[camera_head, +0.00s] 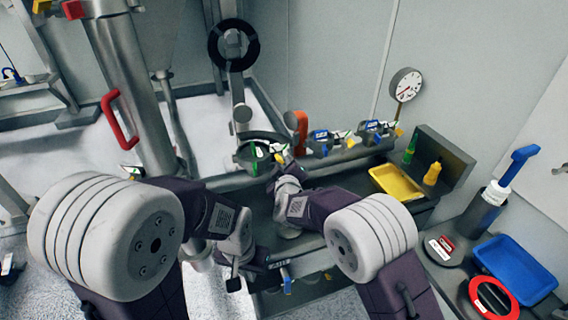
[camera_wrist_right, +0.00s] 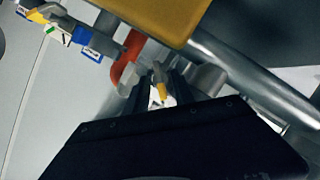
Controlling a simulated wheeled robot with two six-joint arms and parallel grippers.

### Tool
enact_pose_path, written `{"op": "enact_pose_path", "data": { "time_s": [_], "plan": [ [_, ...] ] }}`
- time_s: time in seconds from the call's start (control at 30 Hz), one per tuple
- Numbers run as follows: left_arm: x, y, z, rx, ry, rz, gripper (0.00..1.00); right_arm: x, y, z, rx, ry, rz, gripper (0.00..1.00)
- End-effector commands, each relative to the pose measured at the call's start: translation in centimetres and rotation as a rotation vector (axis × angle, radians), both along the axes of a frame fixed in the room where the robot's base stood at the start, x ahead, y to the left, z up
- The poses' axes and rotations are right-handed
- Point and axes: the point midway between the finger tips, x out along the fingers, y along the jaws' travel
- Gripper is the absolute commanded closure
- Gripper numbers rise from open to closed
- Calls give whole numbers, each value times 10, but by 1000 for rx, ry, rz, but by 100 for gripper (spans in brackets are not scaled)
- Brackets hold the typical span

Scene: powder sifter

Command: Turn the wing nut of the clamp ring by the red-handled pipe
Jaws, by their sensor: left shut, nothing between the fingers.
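The steel pipe (camera_head: 137,85) with a red handle (camera_head: 118,118) stands at the left in the head view. A clamp with a green tag (camera_head: 254,155) sits right of it, at mid-picture. My right gripper (camera_head: 282,162) is at this clamp's right side and partly covers it. In the right wrist view, a yellow-tipped wing nut (camera_wrist_right: 160,91) lies between the right fingers (camera_wrist_right: 162,95); they stand apart around it, and contact cannot be told. My left gripper (camera_head: 234,282) is lower, shut and empty, away from that clamp.
An orange-red handle (camera_head: 299,130) and blue-tagged clamps (camera_head: 322,141) line the rail to the right. Another blue-tagged piece (camera_head: 286,278) is near my left gripper. A yellow tray (camera_head: 399,181), a gauge (camera_head: 406,85) and a blue tray (camera_head: 516,268) are farther right.

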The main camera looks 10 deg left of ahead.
Motion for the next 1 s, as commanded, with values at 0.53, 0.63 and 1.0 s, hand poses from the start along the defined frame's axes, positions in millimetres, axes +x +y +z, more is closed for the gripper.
{"op": "enact_pose_path", "data": {
  "time_s": [0.53,0.63,1.0],
  "plan": [
    [0,0,1,0,0,0,100,12,4,-3,0,-1,1,100],
    [0,0,2,0,0,0,100,12,4,-3,0,-1,1,100],
    [0,0,-4,0,0,0,100,12,3,-4,71,45,0,100]
  ]
}}
